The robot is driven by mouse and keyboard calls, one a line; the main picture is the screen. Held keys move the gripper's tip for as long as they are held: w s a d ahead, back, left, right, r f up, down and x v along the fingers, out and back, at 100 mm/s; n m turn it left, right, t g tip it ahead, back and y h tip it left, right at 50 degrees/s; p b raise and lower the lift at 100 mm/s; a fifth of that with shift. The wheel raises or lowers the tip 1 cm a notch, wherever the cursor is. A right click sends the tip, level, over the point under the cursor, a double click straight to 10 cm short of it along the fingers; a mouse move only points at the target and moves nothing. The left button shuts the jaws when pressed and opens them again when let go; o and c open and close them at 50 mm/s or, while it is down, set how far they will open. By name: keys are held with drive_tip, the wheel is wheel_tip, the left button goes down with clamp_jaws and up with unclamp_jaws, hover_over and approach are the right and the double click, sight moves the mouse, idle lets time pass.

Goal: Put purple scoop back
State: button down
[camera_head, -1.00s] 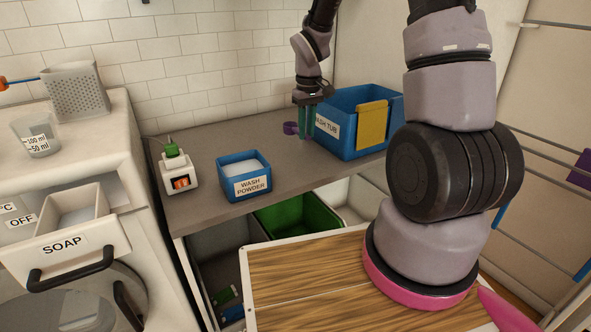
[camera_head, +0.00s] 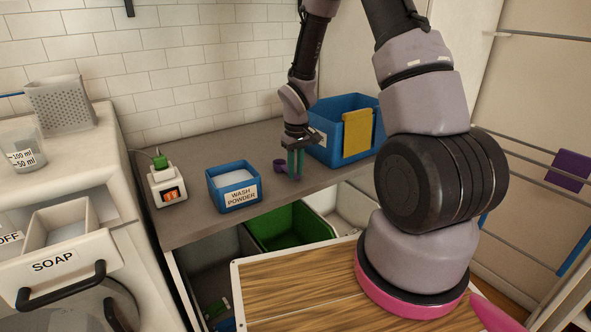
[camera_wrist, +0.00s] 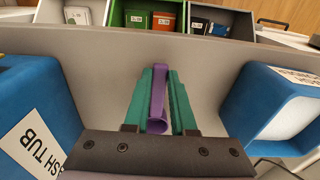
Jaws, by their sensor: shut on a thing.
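The purple scoop (camera_head: 280,163) is held in my gripper (camera_head: 296,168) low over the grey counter. In the wrist view the purple scoop (camera_wrist: 157,100) sits between the two teal fingers (camera_wrist: 160,105), which are shut on it. I cannot tell whether the scoop touches the counter. The blue wash powder box (camera_head: 234,198) stands to the left of my gripper, with white powder inside. The box also shows in the wrist view (camera_wrist: 262,120) at the right.
The blue wash tub (camera_head: 330,153) with a yellow cloth (camera_head: 357,132) stands just right of my gripper. A white socket box (camera_head: 168,185) stands left of the powder box. The counter (camera_head: 215,225) front edge lies above open bins, one green (camera_head: 290,228). The counter between box and tub is clear.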

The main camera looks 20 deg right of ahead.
drive_tip(key=shift+f, duration=0.1)
drive_tip(key=c, duration=0.7)
unclamp_jaws()
drive_tip(key=shift+c, duration=0.2)
wheel_tip(320, 180, up, 19)
drive_tip(key=s+d+m+t, duration=0.1)
drive_tip(key=s, duration=0.1)
drive_tip(key=s+d+r+m+t+y, duration=0.1)
drive_tip(key=s+r+m+t, duration=0.4)
drive_tip(key=s+r, duration=1.3)
drive_tip(key=shift+s+d+r+m+t+y, duration=0.15)
drive_tip(key=shift+s+d+m+t+y, duration=0.25)
drive_tip(key=shift+m, duration=0.5)
